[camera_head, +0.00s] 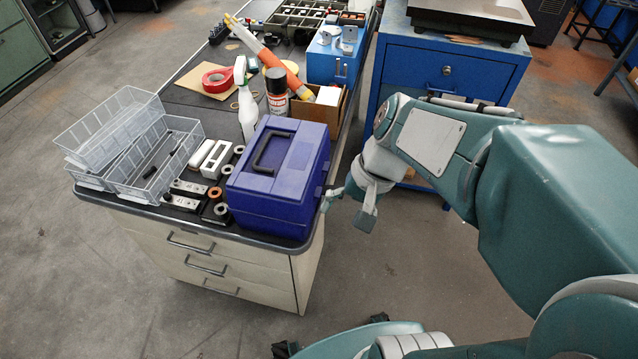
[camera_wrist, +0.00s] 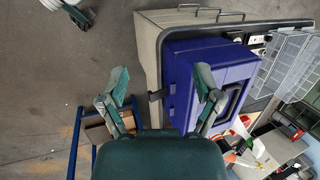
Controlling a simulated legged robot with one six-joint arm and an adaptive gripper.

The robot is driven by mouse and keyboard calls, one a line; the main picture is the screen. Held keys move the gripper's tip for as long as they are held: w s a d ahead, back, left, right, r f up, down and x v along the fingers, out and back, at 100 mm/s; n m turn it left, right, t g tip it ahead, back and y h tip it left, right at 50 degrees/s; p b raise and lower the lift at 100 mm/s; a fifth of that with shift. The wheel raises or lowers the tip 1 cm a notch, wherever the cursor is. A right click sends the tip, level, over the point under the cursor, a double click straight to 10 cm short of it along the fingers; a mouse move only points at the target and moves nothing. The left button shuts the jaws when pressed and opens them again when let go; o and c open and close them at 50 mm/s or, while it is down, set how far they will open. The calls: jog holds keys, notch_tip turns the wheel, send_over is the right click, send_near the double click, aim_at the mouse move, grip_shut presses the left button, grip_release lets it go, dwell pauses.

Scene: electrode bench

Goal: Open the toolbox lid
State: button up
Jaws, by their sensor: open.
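The blue-purple toolbox (camera_head: 268,215) stands on the front right corner of the bench. Its lid (camera_head: 307,150) is shut, with a black handle (camera_head: 273,152) on top. In the wrist view the toolbox (camera_wrist: 182,107) lies right of centre, with a small dark latch-like part (camera_wrist: 155,96) at its left edge. My gripper (camera_head: 347,206) is open and empty, just right of the toolbox beyond the bench edge. In the wrist view my gripper (camera_wrist: 161,82) has its fingers spread, one appearing over the toolbox and one over the floor. I cannot tell whether it touches the toolbox.
Clear plastic bins (camera_head: 125,135) and small metal parts sit left of the toolbox. A spray bottle (camera_head: 247,108), a black can (camera_head: 276,92) and a cardboard box (camera_head: 318,112) stand behind it. A blue cabinet (camera_head: 445,72) stands behind my arm.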

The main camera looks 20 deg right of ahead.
jog(key=w+d+f+m+t+y, duration=0.1)
jog(key=w+d+f+m+y, duration=0.3)
jog(key=w+f+m+y, duration=0.5)
jog(key=m+t+y, duration=0.2)
jog(key=m+t, duration=0.6)
jog(key=m, duration=0.2)
send_near(316, 192)
jog(key=x, duration=0.8)
jog(key=shift+w+d+f, duration=0.1)
jog(key=shift+w+f, duration=0.1)
jog(key=shift+f, duration=0.2)
grip_shut()
